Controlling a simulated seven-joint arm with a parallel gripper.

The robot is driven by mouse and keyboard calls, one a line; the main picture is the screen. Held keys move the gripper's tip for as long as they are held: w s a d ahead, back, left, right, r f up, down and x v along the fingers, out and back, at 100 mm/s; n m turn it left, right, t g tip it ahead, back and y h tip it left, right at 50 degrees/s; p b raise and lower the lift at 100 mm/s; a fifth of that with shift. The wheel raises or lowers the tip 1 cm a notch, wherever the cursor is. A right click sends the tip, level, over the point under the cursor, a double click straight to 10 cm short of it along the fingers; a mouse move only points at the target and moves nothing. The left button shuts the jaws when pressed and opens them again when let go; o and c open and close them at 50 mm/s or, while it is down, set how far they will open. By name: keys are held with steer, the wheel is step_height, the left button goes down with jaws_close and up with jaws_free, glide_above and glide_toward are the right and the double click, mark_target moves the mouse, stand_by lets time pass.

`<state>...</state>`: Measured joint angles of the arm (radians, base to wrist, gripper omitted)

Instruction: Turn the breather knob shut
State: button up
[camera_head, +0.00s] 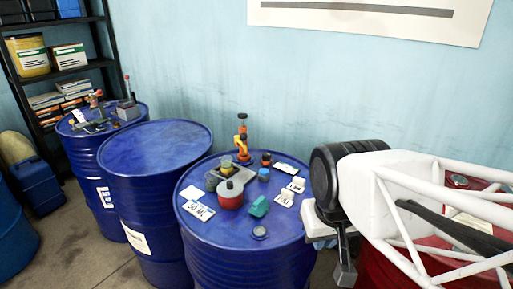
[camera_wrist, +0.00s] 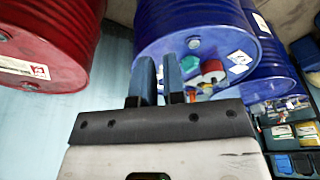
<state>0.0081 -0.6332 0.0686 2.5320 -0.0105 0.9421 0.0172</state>
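I cannot tell for certain which part is the breather knob. An orange upright fitting with a dark top (camera_head: 242,138) stands at the back of the near blue drum (camera_head: 235,241).
The drum top carries a red-and-grey can (camera_head: 230,195), a teal block (camera_head: 259,206), a blue cap (camera_head: 263,174) and several white cards. Two more blue drums stand left; the middle one's top (camera_head: 155,146) is bare. A red drum (camera_head: 470,232) is under my arm.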

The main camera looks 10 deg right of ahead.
steer(key=o, duration=0.5)
steer(key=shift+w+r, duration=0.1)
steer(key=shift+w, duration=0.2)
steer(key=shift+c, duration=0.2)
steer(key=o, duration=0.5)
steer(key=w, duration=0.1)
steer(key=w+r, duration=0.1)
steer(key=w, duration=0.1)
steer(key=shift+r, duration=0.1)
steer(key=shift+o, duration=0.2)
steer(key=m+g, duration=0.2)
steer(key=g, duration=0.1)
glide_above(267, 153)
steer(key=f, duration=1.4)
steer(key=shift+s+a, duration=0.15)
steer(key=shift+s, duration=0.2)
steer(key=shift+w+f, duration=0.35)
steer(key=shift+f, duration=0.1)
steer(key=shift+f, duration=3.8)
